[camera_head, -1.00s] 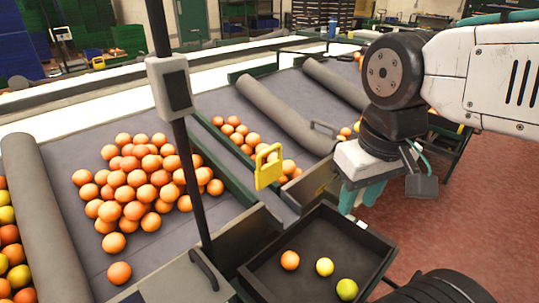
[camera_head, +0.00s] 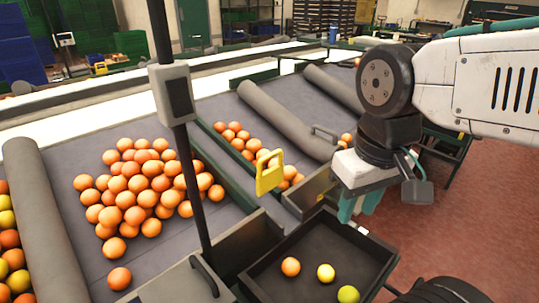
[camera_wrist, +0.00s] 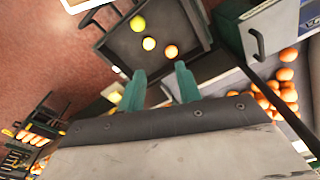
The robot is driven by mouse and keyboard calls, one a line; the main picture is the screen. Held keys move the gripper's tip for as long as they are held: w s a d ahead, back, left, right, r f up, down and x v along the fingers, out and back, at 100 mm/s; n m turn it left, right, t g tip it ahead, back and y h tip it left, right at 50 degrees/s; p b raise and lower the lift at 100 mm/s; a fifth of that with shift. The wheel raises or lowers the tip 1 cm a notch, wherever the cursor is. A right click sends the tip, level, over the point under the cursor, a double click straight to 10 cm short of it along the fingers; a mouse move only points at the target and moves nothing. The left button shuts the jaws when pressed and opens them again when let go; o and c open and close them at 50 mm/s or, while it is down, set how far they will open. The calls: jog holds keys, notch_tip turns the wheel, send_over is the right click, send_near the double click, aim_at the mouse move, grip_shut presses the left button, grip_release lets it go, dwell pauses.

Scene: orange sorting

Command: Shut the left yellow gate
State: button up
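The left yellow gate (camera_head: 269,177) is a small yellow plate with a loop handle on top. It stands upright at the lower end of the narrow lane of oranges, in the middle of the head view. My gripper (camera_head: 358,207) is to the right of the gate, above the right side of the dark tray, pointing down and apart from the gate. In the wrist view my gripper (camera_wrist: 160,82) shows two teal fingers spread apart with nothing between them.
The dark tray (camera_head: 378,262) below holds an orange and two yellower fruits. A black post (camera_head: 192,185) with a grey box stands left of the gate. A large pile of oranges (camera_head: 135,190) lies on the left lane. Grey rollers (camera_head: 285,118) cross the lanes.

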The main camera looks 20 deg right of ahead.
jog(key=w+a+m+g, duration=0.1)
jog(key=w+g, duration=0.1)
jog(key=w, duration=1)
jog(key=m+g, duration=0.1)
jog(key=m, duration=0.8)
send_over(270, 171)
jog(key=shift+w+a+f+h, duration=0.1)
jog(key=shift+w+f+h, duration=0.1)
jog(key=shift+f, duration=0.15)
jog(key=shift+w+a+f+h, duration=0.1)
jog(key=shift+f+h, duration=0.1)
jog(key=shift+f, duration=0.1)
jog(key=f+m, duration=0.2)
jog(key=f, duration=0.1)
jog(key=f+m, duration=0.1)
jog(key=f, duration=0.1)
jog(key=shift+w+d+f+m, duration=0.15)
jog(key=shift+d+f+m, duration=0.1)
jog(key=shift+d+m, duration=0.05)
jog(key=shift+c, duration=0.3)
